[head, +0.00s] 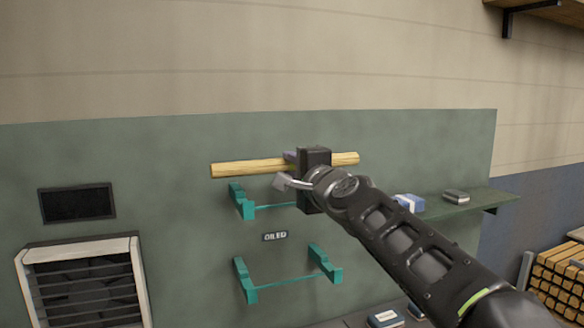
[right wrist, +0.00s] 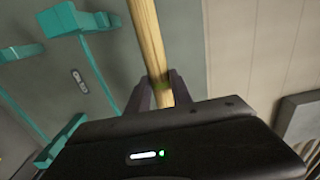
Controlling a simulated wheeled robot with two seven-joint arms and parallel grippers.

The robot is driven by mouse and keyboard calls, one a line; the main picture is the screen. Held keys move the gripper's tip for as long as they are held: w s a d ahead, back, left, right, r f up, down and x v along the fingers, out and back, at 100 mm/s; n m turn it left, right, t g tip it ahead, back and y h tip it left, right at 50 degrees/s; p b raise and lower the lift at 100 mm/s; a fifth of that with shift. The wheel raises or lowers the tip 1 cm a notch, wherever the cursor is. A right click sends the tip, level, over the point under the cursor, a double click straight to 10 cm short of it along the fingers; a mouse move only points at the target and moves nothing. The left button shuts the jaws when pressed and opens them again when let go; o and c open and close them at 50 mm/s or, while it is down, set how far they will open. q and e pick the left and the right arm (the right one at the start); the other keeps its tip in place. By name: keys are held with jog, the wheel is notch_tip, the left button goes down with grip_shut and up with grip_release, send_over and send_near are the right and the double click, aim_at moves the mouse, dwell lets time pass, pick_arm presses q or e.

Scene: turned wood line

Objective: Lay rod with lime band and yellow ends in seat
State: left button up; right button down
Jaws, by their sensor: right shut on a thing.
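A pale wooden rod (head: 240,168) is held level in my right gripper (head: 292,160), gripped near its middle, above the upper teal seat (head: 241,203). Its ends look yellowish. The upper seat's right bracket is hidden behind my gripper. A second teal seat (head: 245,281) is lower on the panel, with both brackets empty. The rod looks apart from the brackets. My left gripper is not in view.
The seats are on a green panel (head: 150,160) with a small label (head: 275,236) between them. A green shelf (head: 455,207) at the right carries small boxes (head: 409,203). A vent (head: 82,285) and dark plate (head: 77,203) are at the left. Stacked timber (head: 560,275) is at far right.

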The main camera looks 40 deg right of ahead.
jog(key=shift+f+b, duration=1.9)
jog(key=shift+f, duration=0.4)
jog(key=c, duration=1.1)
grip_release()
jog(key=shift+o, duration=0.2)
jog(key=shift+f, duration=0.1)
jog(key=b+v, duration=0.1)
jog(key=v, duration=0.6)
jog(key=shift+s, duration=0.4)
